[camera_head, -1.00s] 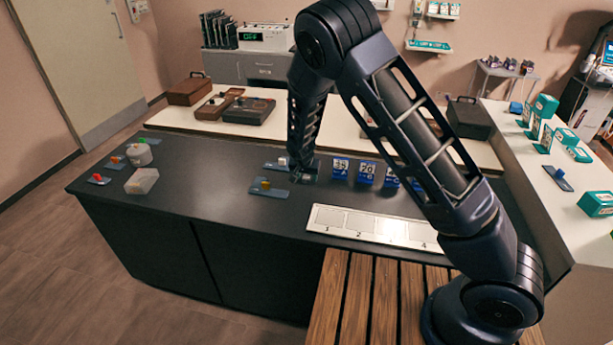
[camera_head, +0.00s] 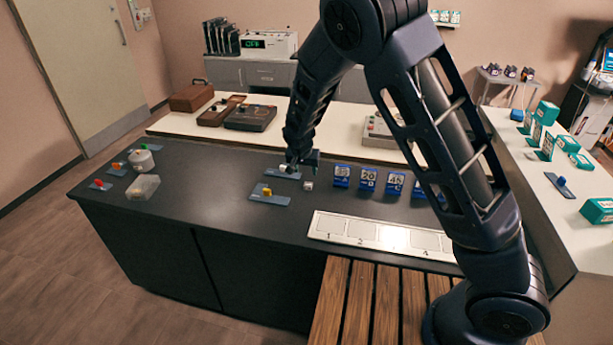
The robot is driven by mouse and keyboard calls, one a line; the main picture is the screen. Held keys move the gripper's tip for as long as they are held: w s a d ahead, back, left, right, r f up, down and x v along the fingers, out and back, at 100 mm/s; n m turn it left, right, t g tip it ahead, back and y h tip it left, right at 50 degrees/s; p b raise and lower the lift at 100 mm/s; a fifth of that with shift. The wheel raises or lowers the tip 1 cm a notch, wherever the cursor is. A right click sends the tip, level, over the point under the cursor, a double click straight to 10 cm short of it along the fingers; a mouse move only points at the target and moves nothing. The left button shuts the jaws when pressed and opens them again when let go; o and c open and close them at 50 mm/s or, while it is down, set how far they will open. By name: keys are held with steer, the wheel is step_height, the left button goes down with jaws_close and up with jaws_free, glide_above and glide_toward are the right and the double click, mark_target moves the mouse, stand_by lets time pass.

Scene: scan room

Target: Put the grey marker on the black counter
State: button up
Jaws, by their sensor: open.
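A small light-grey block (camera_head: 308,186), which looks like the grey marker, rests on the black counter (camera_head: 225,200). My gripper (camera_head: 303,167) is open just above and behind it, apart from it as far as I can see. A blue-grey tile (camera_head: 293,176) with a whitish piece (camera_head: 283,168) lies at the gripper's left, partly hidden by the fingers.
Blue numbered stands (camera_head: 368,179) are right of the gripper. A white numbered board (camera_head: 335,227) lies at the counter's front right. A clear box (camera_head: 143,187), a round white container (camera_head: 142,160) and colored pieces on tiles are at the left. The counter's middle left is clear.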

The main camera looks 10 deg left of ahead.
steer(key=shift+v, duration=1.1)
steer(key=d+r+g, duration=0.1)
steer(key=d+r, duration=0.6)
steer(key=d, duration=0.3)
steer(key=d+r+y, duration=0.1)
steer(key=d+r, duration=0.5)
steer(key=d, duration=0.5)
steer(key=d+r+g, duration=0.1)
steer(key=d+r, duration=0.6)
steer(key=d, duration=0.3)
steer(key=s+d+r+t, duration=0.1)
steer(key=s+d+r, duration=0.2)
steer(key=s+d, duration=0.6)
steer(key=s+d+r+t+h, duration=0.1)
steer(key=s+d+r, duration=0.3)
steer(key=s+d, duration=0.6)
steer(key=shift+s+r, duration=0.3)
steer(key=shift+s, duration=0.5)
